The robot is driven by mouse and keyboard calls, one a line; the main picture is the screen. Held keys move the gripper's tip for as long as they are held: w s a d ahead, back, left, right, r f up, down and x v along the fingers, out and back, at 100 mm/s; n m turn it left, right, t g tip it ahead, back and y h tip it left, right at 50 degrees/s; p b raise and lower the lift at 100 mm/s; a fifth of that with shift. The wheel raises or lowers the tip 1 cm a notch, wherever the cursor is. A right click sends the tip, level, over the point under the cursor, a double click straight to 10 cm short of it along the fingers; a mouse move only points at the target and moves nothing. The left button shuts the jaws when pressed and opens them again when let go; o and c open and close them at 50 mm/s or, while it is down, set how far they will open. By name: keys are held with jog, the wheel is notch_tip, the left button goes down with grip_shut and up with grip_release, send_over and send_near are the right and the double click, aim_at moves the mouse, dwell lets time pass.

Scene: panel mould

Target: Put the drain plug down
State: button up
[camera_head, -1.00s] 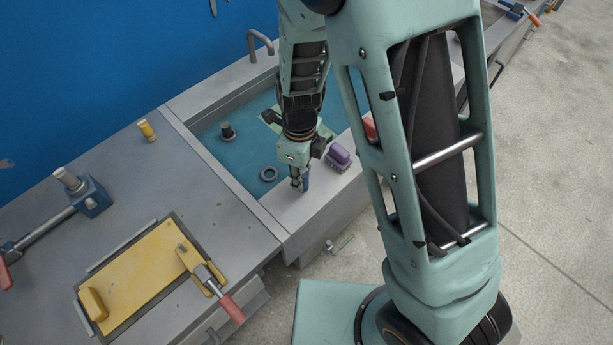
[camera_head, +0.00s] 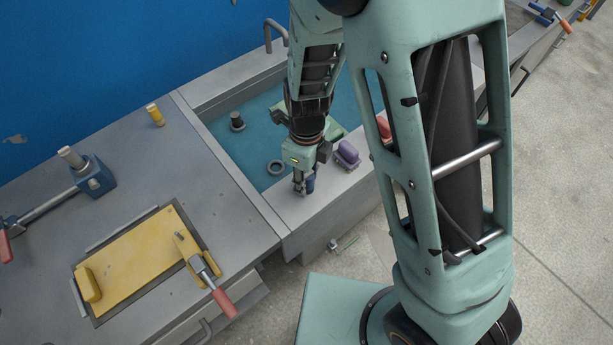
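A dark, short cylinder with a wider foot (camera_head: 236,122) stands upright in the blue-floored basin, toward the back left; it may be the drain plug, but I cannot be sure. A dark grey ring (camera_head: 276,167) lies on the basin floor near the front left. My gripper (camera_head: 301,187) points down over the basin's front ledge, right of the ring and apart from the dark cylinder. A small blue piece (camera_head: 310,185) shows at the right of its fingers; I cannot tell whether it is held or part of the gripper. The finger gap is too small to judge.
A purple block-like thing (camera_head: 346,153) and a red one (camera_head: 384,128) sit on the front ledge (camera_head: 325,185) to the right. A green flat piece in the basin is partly behind my arm. A tap (camera_head: 273,36) stands behind. The left bench holds a yellow panel (camera_head: 135,262) and clamps.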

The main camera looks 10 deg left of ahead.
notch_tip(320, 180, up, 12)
jog(key=p, duration=0.1)
jog(key=shift+r, duration=0.2)
dwell(0.5)
dwell(0.3)
